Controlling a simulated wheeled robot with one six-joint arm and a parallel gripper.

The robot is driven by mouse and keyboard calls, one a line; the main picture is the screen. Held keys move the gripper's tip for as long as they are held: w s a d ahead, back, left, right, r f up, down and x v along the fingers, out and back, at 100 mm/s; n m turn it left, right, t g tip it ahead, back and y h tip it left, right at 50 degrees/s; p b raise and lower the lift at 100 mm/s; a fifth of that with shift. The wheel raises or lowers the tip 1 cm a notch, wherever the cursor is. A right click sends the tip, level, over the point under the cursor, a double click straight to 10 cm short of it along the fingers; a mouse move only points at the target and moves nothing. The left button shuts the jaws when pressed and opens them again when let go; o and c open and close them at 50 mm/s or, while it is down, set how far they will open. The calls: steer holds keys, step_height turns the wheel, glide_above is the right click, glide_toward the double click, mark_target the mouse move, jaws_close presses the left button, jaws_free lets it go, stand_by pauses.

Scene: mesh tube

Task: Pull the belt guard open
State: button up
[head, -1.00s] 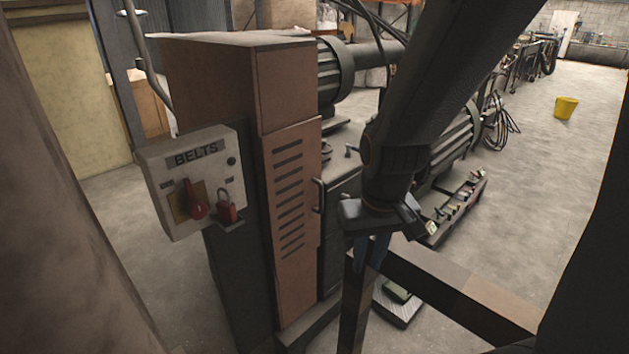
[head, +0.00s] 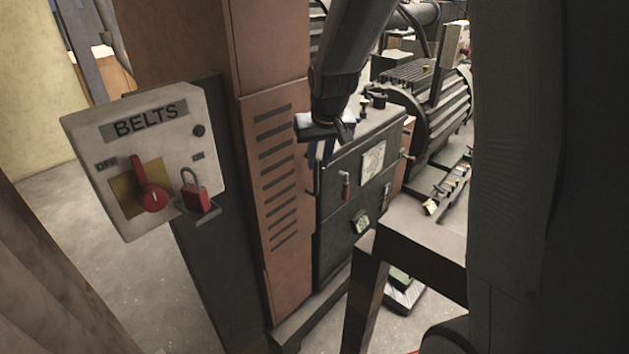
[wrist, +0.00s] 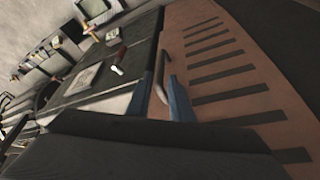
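The belt guard (head: 275,185) is a copper-brown slotted panel, flush with the machine front as far as I can see. Its dark bar handle (head: 316,182) runs along the right edge, partly hidden by my gripper. My gripper (head: 320,160) points down at the handle, with two blue fingers parted. In the wrist view, the guard (wrist: 215,70) fills the right side. The handle (wrist: 161,75) lies between the spread fingers of my gripper (wrist: 160,92). I cannot tell whether either finger touches it.
A white BELTS box (head: 150,160) with a red rotary switch (head: 150,190) and a red padlock (head: 196,196) stands left of the guard. A dark cabinet (head: 350,215) adjoins the guard's right.

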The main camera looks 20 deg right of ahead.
mark_target(316, 171)
steer(key=shift+p+x, duration=0.45)
steer(key=shift+x, duration=3.3)
steer(key=shift+s, duration=0.1)
jaws_close()
